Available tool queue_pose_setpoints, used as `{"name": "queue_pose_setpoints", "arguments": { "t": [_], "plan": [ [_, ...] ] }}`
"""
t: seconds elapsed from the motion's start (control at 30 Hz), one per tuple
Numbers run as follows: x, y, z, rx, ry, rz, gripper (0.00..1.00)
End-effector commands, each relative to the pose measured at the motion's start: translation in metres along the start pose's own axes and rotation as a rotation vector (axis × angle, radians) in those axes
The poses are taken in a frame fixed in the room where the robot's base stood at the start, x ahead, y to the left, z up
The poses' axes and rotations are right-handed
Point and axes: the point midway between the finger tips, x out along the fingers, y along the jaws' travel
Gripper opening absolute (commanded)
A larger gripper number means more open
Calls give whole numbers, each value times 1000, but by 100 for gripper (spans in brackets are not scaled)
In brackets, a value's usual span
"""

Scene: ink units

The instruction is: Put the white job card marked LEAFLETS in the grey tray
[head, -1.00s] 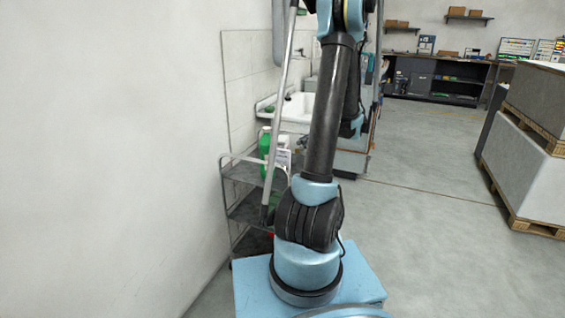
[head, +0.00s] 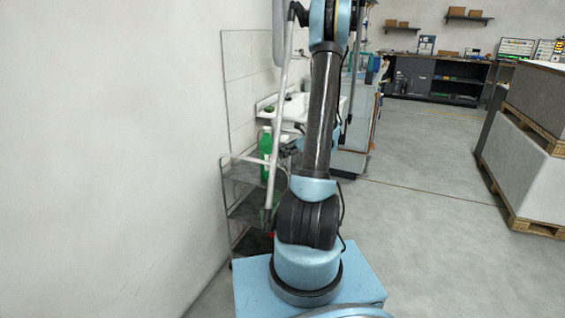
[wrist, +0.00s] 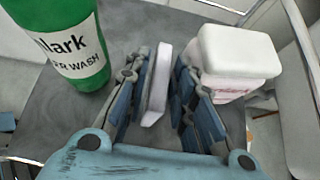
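A thin pale slab (wrist: 157,85) stands on edge between the fingers of my gripper (wrist: 160,92) in the wrist view. It may be the white job card, but I see no lettering on it. My gripper's fingers are apart on either side of it, with a narrow gap showing on the right; contact on the left is unclear. In the head view my gripper (head: 290,146) is small, beside the green bottle and partly behind my arm. I cannot make out the grey tray for sure in either view.
A green wash bottle (wrist: 75,40) stands close left of my gripper, and a white lidded tub (wrist: 238,55) close right. They stand on the grey top of a shelf trolley (head: 243,174) against the wall. A sink (head: 300,107) is behind; open floor (head: 430,230) lies right.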

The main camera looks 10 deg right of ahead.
Motion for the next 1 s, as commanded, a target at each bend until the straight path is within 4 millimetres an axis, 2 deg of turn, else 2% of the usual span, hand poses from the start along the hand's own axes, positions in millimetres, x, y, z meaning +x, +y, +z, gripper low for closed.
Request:
{"name": "queue_pose_setpoints", "arguments": {
  "t": [0.1, 0.3, 0.33, 0.4, 0.43, 0.83, 1.0],
  "plan": [
    [10, 0, 0, -1, 0, 2, 23],
    [11, 0, 0, 0, 0, 0, 23],
    [11, 0, 0, 0, 0, 0, 19],
    [11, 0, 0, 0, 0, 0, 3],
    [11, 0, 0, 0, 0, 0, 0],
    [10, 0, 2, 0, 0, 0, 0],
    [2, 0, 12, 0, 0, 0, 0]
  ]
}}
